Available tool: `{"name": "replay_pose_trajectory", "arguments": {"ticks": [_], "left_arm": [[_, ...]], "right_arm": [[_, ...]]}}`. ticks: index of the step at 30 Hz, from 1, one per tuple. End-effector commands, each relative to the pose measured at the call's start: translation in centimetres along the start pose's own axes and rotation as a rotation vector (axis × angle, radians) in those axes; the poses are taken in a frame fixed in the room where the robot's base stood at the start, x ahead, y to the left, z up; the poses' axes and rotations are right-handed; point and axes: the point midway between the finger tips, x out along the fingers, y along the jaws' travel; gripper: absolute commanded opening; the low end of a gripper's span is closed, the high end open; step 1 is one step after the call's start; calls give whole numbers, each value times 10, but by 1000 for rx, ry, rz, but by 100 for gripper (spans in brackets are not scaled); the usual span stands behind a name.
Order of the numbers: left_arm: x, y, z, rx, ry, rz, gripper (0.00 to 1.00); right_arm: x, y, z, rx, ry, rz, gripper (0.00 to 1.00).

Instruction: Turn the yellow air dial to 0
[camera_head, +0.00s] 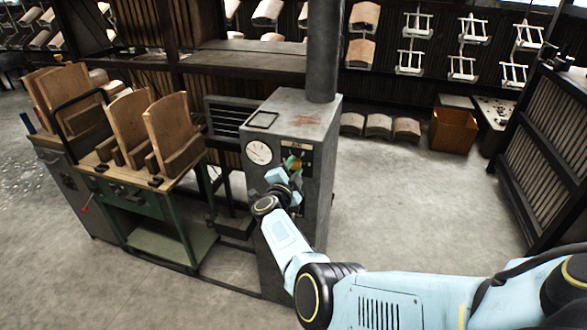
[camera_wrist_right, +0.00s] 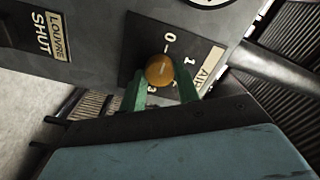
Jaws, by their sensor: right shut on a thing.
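The yellow air dial (camera_wrist_right: 160,70) is a round knob on a dark plate marked AIR on the grey cabinet. In the right wrist view, the digits 0, 1 and 3 show around it, and other marks are partly hidden. My right gripper (camera_wrist_right: 163,84) has its green fingers on both sides of the knob and is shut on it. Which digit the knob points at I cannot tell. In the head view, the gripper (camera_head: 291,164) is at the cabinet front and covers part of the dial. My left gripper is not in view.
The grey cabinet (camera_head: 285,115) has a white round gauge (camera_head: 258,152) left of the dial and a thick pipe (camera_head: 323,50) on top. A LOUVRE SHUT label (camera_wrist_right: 48,35) shows in the wrist view. A green-framed bench (camera_head: 135,185) with wooden pieces stands left.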

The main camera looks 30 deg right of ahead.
Motion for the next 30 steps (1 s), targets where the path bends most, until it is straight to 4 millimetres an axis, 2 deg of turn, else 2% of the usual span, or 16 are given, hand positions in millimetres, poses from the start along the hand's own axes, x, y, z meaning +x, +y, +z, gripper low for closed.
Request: {"name": "replay_pose_trajectory", "arguments": {"ticks": [8,9,13,23,26,30], "left_arm": [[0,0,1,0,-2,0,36],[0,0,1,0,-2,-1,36],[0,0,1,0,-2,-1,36],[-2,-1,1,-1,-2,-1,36],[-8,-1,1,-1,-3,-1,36],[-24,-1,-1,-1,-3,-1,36]], "right_arm": [[0,-1,0,1,0,-2,9],[0,-1,0,1,0,-2,36],[0,-1,0,1,0,-1,53],[-2,0,0,1,0,0,54],[-8,-1,-1,0,-1,1,54],[-28,-3,-2,0,-3,2,54]]}}
